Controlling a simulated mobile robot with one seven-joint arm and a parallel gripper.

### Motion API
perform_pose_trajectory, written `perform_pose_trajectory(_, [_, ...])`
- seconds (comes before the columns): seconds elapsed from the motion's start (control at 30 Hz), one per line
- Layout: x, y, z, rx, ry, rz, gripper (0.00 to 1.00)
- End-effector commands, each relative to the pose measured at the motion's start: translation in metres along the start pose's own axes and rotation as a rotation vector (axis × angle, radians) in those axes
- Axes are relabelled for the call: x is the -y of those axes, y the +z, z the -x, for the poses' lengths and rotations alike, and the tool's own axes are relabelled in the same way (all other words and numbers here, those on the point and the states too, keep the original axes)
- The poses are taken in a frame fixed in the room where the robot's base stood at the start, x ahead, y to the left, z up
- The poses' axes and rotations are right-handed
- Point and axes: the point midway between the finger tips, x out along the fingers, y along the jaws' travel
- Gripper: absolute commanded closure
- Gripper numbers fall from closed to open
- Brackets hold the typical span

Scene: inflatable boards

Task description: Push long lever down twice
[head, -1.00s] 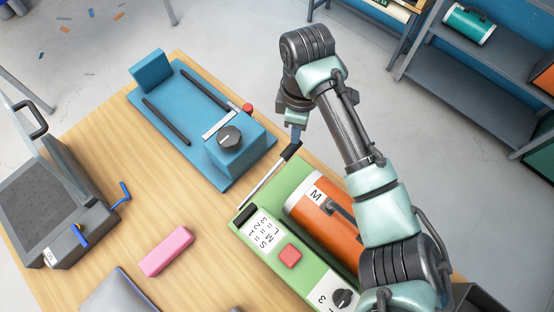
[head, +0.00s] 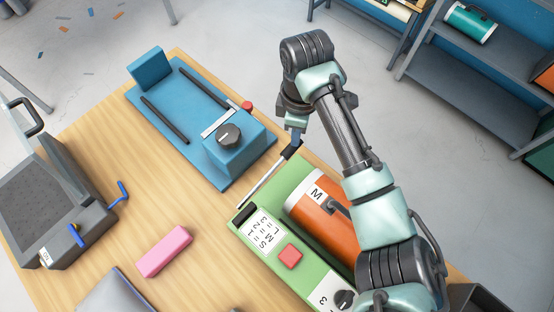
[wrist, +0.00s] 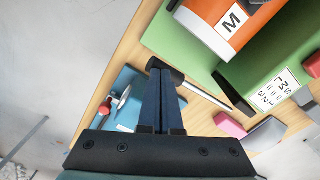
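The long lever (head: 262,180) is a thin metal rod with a black handle end, beside the green machine (head: 287,185) at the table's right side. It slants up toward the back, its handle at the upper end. In the wrist view the lever rod (wrist: 209,95) runs right from its black handle. My gripper (head: 296,140) is at the black handle. In the wrist view my gripper (wrist: 161,72) has its two dark fingers together, tips against or just over the handle. The fingers hide part of the handle; I cannot tell whether they press on it.
An orange cylinder marked M (head: 320,205) lies on the green machine, near a red button (head: 290,257) and a black knob (head: 345,299). A blue device with a dial (head: 230,135) stands left of the lever. A pink block (head: 164,252) and a grey machine (head: 55,215) are farther left.

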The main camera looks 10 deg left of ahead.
Motion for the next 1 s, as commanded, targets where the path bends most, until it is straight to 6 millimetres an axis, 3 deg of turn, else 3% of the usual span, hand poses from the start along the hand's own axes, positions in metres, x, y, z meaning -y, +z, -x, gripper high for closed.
perform_pose_trajectory(1.0, [0.001, -0.001, -0.075, -0.002, -0.002, 0.0, 1.0])
